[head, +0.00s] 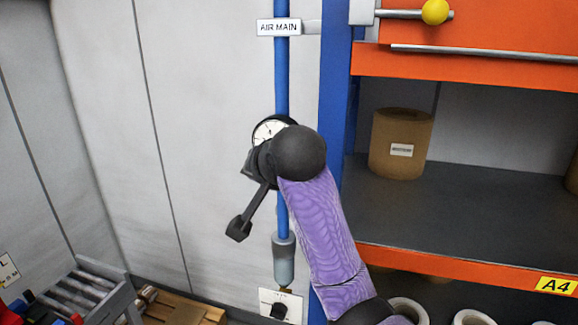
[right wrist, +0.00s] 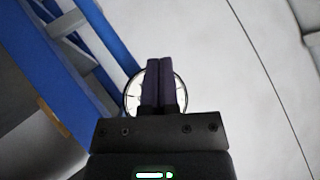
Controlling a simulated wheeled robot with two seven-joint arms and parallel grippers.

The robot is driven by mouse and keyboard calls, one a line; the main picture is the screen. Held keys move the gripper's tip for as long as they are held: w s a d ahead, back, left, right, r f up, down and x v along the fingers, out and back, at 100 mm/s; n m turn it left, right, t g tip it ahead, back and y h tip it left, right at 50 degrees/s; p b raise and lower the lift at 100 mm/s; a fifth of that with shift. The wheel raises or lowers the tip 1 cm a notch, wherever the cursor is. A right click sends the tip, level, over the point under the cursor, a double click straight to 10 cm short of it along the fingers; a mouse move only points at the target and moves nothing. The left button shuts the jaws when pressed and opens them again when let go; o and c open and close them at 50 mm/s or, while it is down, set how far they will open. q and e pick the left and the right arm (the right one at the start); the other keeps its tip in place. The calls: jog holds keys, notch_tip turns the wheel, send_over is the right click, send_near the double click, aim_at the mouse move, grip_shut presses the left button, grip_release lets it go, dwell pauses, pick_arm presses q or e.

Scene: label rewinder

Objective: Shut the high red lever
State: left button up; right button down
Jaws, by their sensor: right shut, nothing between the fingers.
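I see no red lever on the blue air pipe (head: 281,70) in either view; my right arm covers part of the pipe. A round white gauge (head: 267,129) with a dark rim sits on this pipe, partly behind my right wrist. My right gripper is at the gauge; its fingers are hidden in the head view. In the right wrist view, the purple fingers of my right gripper (right wrist: 160,64) are together and empty, in front of the gauge (right wrist: 132,97). I cannot tell whether they touch it. My left gripper is out of view.
An "AIR MAIN" sign (head: 279,27) is high on the pipe. The blue upright (head: 334,90) and orange shelf rack (head: 450,69) stand close on the right, with a brown roll (head: 401,145) on a shelf. A grey roller frame (head: 85,290) is low left.

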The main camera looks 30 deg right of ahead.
jog(key=s+d+r+m+t, duration=0.2)
jog(key=r+m, duration=0.1)
jog(key=r, duration=0.9)
jog(key=s+d+r+m+t, duration=0.1)
jog(key=d+r+m+t, duration=0.15)
jog(key=r, duration=0.85)
jog(key=s+d+r+m+t, duration=0.2)
jog(key=s+r+m, duration=0.3)
jog(key=s+r, duration=0.5)
notch_tip(320, 180, up, 3)
jog(key=shift+s+d+f, duration=0.1)
jog(key=shift+s+d, duration=0.05)
jog(key=shift+d, duration=0.5)
jog(key=w+a+p, duration=0.1)
jog(key=w+p, duration=0.6)
jog(key=w, duration=0.6)
jog(key=shift+a, duration=0.4)
